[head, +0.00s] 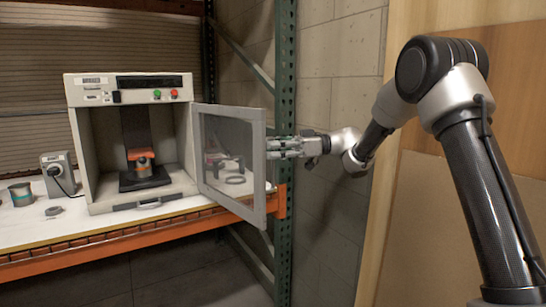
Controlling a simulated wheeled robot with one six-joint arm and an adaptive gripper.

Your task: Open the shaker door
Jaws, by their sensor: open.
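The shaker (129,84) is a grey box-shaped machine on the bench at left. Its door (259,150) is a framed clear panel hinged on the right side, and it stands swung wide open toward me. Inside the chamber is a small can (143,168) on a dark base, under an orange clamp (140,154). My gripper (270,149) is at the door's free outer edge, coming from the right. Its fingertips are at or behind the door frame; whether they touch it I cannot tell.
The bench (35,239) has an orange front beam. A grey box with a dial and cable (58,173), an open can (20,194) and a small ring (54,211) sit left of the shaker. A green rack post (286,100) stands behind my gripper, beside a block wall.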

